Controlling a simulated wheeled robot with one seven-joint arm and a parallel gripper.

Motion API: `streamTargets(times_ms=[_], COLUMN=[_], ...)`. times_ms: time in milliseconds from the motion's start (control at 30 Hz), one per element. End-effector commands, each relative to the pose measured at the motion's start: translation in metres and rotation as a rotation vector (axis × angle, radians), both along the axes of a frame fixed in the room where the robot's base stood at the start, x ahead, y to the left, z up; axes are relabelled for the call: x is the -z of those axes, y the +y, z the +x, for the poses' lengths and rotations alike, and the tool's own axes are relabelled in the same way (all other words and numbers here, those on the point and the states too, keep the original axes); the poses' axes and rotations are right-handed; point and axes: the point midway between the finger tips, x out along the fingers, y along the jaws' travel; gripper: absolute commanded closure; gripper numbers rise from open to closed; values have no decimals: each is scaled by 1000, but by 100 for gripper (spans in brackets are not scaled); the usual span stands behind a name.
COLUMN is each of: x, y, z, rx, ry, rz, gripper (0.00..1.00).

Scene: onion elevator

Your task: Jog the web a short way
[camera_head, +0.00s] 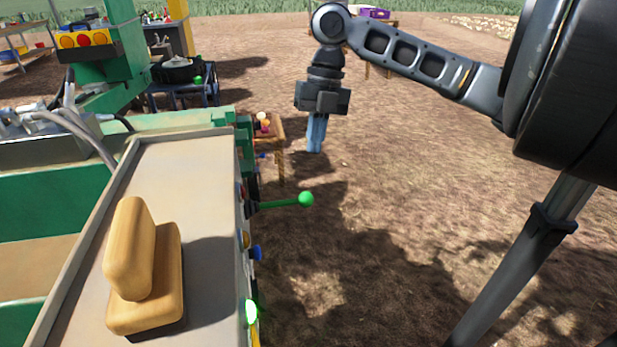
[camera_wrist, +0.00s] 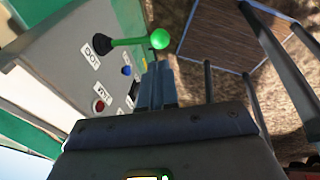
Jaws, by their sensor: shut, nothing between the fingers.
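A green-knobbed lever (camera_head: 306,199) sticks out from the right side of the green machine (camera_head: 185,121). In the wrist view its green ball (camera_wrist: 160,38) is just beyond my fingertips, with its dark base on the grey control panel (camera_wrist: 70,70). The panel carries a red button (camera_wrist: 99,106) and a blue button (camera_wrist: 126,71). In the head view, a lit green button (camera_head: 251,312) and a blue knob (camera_head: 257,253) show along the side. My gripper (camera_head: 315,150) is shut and empty, pointing down beyond the lever. I cannot make out the web.
A wooden block-shaped object (camera_head: 145,270) sits on the machine's grey top (camera_head: 195,165). A small wooden table (camera_head: 279,140) with onions stands behind the machine. A dark cart (camera_head: 183,95) is farther back. Bare dirt lies open to the right.

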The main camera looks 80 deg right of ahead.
Motion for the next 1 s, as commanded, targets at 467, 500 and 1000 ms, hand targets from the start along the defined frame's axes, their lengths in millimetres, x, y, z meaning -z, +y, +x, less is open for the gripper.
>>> streamTargets(times_ms=[467,500,1000], x=[75,78,85], y=[20,20,22], z=[8,8,10], rx=[1,1,0], ry=[0,0,-1], rz=[1,0,0], gripper=[100,100,100])
